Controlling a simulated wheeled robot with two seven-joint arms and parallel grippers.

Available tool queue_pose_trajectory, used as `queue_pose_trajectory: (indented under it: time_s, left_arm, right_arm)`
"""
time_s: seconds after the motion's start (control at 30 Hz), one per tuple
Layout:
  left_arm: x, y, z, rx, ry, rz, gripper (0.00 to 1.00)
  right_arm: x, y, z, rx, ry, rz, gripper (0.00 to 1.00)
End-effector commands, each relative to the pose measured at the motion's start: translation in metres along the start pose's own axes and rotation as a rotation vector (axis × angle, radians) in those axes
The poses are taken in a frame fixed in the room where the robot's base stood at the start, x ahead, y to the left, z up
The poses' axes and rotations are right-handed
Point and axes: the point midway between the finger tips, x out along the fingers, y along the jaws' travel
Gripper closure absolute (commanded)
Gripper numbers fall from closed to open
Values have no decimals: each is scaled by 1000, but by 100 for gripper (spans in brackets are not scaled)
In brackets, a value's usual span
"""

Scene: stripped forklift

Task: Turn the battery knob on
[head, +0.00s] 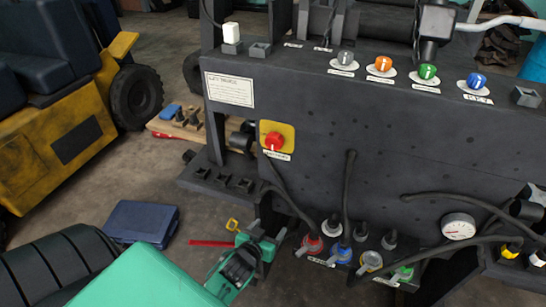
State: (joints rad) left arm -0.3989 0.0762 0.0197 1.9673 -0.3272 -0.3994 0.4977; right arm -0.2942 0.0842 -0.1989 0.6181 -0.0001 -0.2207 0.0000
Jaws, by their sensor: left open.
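A red knob (274,141) sits on a yellow square plate on the front of the dark grey panel (360,130), left of its middle. A small white label hangs below the knob, its text too small to read. A pale mark on the knob's face is too small to read. My left gripper (264,238), green and black, is open and empty. It appears below the knob in the picture, apart from it, in front of the panel's lower part. My right gripper is not in view.
Grey, orange, green and blue knobs (428,72) line the panel's top. Several coloured connectors (341,253) and hanging cables lie right of my left gripper. A gauge (458,226) is at right. A blue case (141,222) lies on the floor; a yellow vehicle (60,140) stands left.

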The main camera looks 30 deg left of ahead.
Motion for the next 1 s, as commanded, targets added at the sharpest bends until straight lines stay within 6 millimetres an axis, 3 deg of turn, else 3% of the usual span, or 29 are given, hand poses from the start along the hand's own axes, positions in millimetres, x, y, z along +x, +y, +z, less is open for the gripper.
queue_pose_trajectory:
  time_s: [0.03, 0.1, 0.2, 0.3, 0.43, 0.57, 1.0]
  left_arm:
    - [-14, -3, -43, -18, 69, -9, 31]
    - [-32, -6, -90, -43, 150, -19, 31]
    - [-59, -10, -143, -71, 247, -30, 31]
    - [-81, -13, -180, -92, 317, -36, 31]
    - [-97, -15, -204, -106, 365, -40, 31]
    - [-95, -16, -212, -109, 377, -41, 31]
    - [-29, -20, -239, -108, 375, -40, 31]
  right_arm:
    - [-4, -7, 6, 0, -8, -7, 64]
    - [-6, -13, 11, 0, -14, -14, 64]
    - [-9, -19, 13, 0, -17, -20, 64]
    - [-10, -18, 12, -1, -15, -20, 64]
    - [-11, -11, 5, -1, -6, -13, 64]
    - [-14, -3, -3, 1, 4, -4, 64]
    - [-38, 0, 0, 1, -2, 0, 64]
